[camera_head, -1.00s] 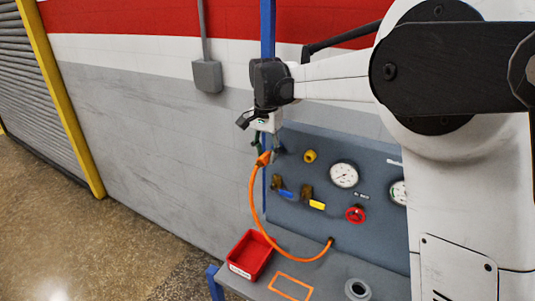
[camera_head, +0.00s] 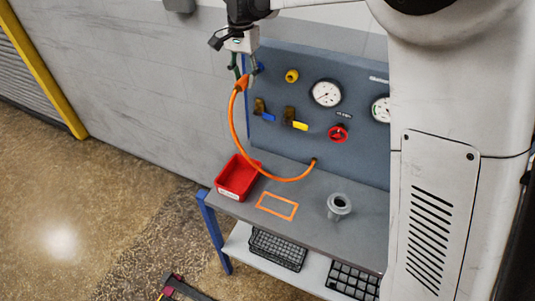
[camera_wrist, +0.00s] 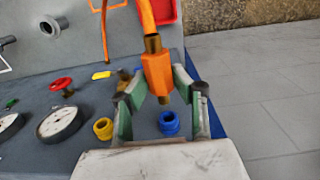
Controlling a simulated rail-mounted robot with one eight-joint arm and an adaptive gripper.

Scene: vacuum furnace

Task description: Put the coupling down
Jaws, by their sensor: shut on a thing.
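My gripper (camera_head: 243,72) is shut on the orange coupling (camera_wrist: 157,76), which has a brass-coloured end. The coupling also shows in the head view (camera_head: 242,83), held in the air in front of the left part of the blue-grey panel (camera_head: 300,85). An orange hose (camera_head: 235,130) hangs from it in a curve and runs to a fitting low on the panel. An orange outlined rectangle (camera_head: 262,206) is marked on the grey bench top (camera_head: 300,230). It lies below and to the right of my gripper in the head view, with nothing inside it.
A red bin (camera_head: 237,178) stands left of the outline, and a grey flanged ring (camera_head: 339,206) stands right of it. The panel carries gauges (camera_head: 326,93), a red valve wheel (camera_head: 338,133), yellow and blue handles, a yellow fitting and a blue fitting (camera_wrist: 169,123). Black baskets (camera_head: 277,249) sit below.

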